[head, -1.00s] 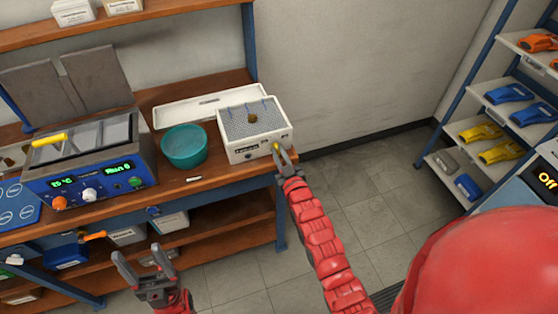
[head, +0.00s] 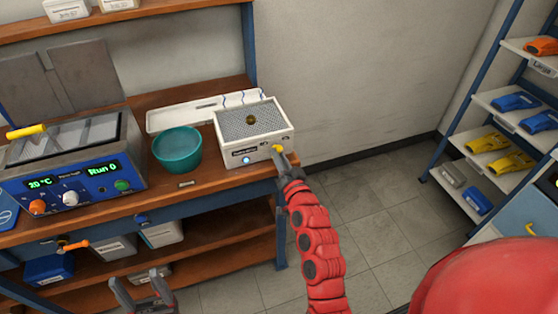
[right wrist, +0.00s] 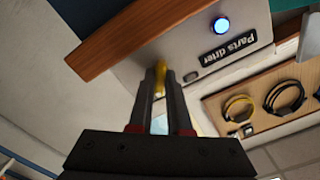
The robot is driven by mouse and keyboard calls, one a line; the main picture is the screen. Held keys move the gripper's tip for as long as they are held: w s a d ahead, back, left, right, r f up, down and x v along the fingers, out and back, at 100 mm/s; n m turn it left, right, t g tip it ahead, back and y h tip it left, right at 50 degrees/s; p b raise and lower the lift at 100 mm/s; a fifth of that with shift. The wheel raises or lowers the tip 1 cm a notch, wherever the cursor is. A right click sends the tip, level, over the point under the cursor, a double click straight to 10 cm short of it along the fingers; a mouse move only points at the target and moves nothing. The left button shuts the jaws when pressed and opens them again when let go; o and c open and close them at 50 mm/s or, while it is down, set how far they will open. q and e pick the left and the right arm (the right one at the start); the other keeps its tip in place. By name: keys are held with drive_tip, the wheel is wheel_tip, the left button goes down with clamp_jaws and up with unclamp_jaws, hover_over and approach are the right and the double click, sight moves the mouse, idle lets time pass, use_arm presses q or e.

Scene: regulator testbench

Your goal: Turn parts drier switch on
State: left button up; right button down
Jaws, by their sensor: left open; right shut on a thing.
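The parts drier (head: 255,133) is a white box with a grey mesh top at the right end of the bench; a small brass-coloured part (head: 251,119) lies on the mesh. A round blue light (head: 246,160) glows on its front, and shows beside the "Parts drier" label in the right wrist view (right wrist: 221,28). My right gripper (head: 280,156) is shut on the yellow switch (head: 277,148) at the front's right end. In the right wrist view the switch (right wrist: 160,80) sits between the fingers, partly hidden. My left gripper (head: 138,281) is open and empty, low in front of the bench.
A teal bowl (head: 177,149) stands left of the drier and a white lid-like tray (head: 190,112) lies behind. A blue-fronted bath with displays (head: 80,182) is further left. Shelves with coloured tools (head: 510,110) stand right, past open floor (head: 375,190).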

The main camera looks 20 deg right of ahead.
drive_tip(key=shift+m, duration=0.5)
drive_tip(key=c, duration=0.9)
unclamp_jaws()
drive_tip(key=shift+o, duration=0.2)
drive_tip(key=s, duration=1.7)
drive_tip(key=shift+s+d+p, duration=0.2)
drive_tip(key=shift+d+p, duration=0.05)
drive_tip(key=shift+p, duration=0.2)
